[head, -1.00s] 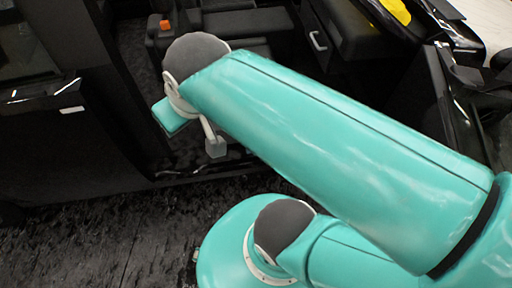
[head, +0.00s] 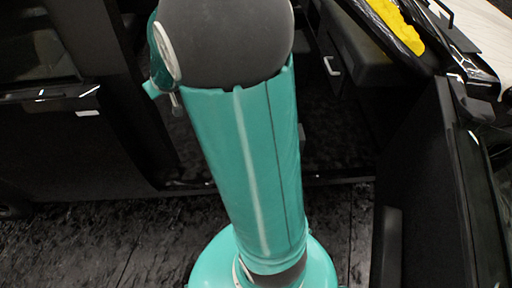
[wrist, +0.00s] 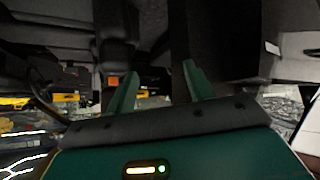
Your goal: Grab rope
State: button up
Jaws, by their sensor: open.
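My gripper (wrist: 159,69) shows in the wrist view as two green fingers spread apart, with nothing visible between them. It points into the dark interior of a vehicle. I cannot make out a rope for certain in either view. In the head view, a crumpled yellow thing (head: 397,24) lies at the upper right; I cannot tell what it is.
A dark door panel (head: 430,190) stands at the right. A black body panel (head: 75,150) with a window is at the left. The door sill (head: 335,179) crosses behind my arm. An orange piece (wrist: 122,75) and yellow items (wrist: 66,97) show in the wrist view.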

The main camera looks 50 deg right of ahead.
jog(key=w+d+f+m+t+h, duration=0.1)
jog(key=w+d+f+t+h, duration=0.15)
jog(key=d+f, duration=1.25)
jog(key=s+d+f+m, duration=0.1)
jog(key=s+d+f, duration=0.15)
jog(key=f, duration=0.55)
jog(key=s+d+f, duration=0.1)
jog(key=d+f, duration=0.2)
jog(key=f, duration=0.5)
jog(key=s+f+m+t+h, duration=0.2)
jog(key=s+f+h, duration=0.1)
jog(key=s+f, duration=1.1)
jog(key=s+a+f+m+h, duration=0.35)
jog(key=s+a+f, duration=0.45)
jog(key=s+f, duration=0.4)
jog(key=shift+n, duration=0.45)
jog(key=shift+s+d+r+x, duration=0.15)
jog(key=shift+r+x, duration=0.15)
jog(key=shift+x, duration=1.8)
jog(key=shift+s+d+r+x, duration=0.15)
jog(key=shift+r+x, duration=0.1)
jog(key=shift+x, duration=1.85)
jog(key=shift+s+d+r+x, duration=0.15)
jog(key=shift+r+x, duration=0.15)
jog(key=shift+x, duration=1.8)
jog(key=c, duration=1.1)
jog(key=shift+r, duration=0.1)
